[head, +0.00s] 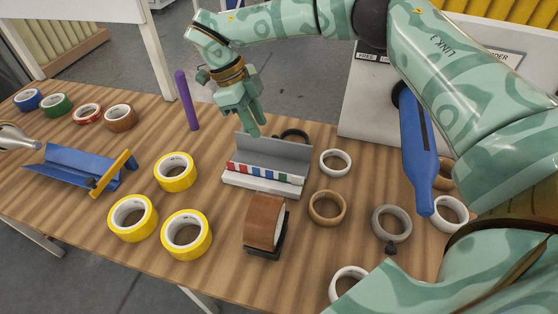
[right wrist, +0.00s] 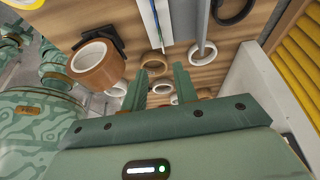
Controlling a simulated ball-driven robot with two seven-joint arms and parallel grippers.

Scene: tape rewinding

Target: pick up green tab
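A grey and white holder (head: 277,152) stands mid-table with a row of small coloured tabs (head: 265,173) along its front. In the right wrist view a thin blue-green strip (right wrist: 156,20) shows beside the holder's pale edge (right wrist: 166,22). My right gripper (head: 252,128) hangs just behind the holder's left end, fingers downward. In the right wrist view its two fingers (right wrist: 160,85) are apart with nothing between them. My left gripper is not in view.
Yellow rolls (head: 176,172) lie left of the holder. A brown tape roll on a black dispenser (head: 265,225) stands in front. A purple stick (head: 187,100) stands behind left. A blue bottle-shaped object (head: 418,150) and several rolls are at right. A blue dispenser (head: 75,165) is at left.

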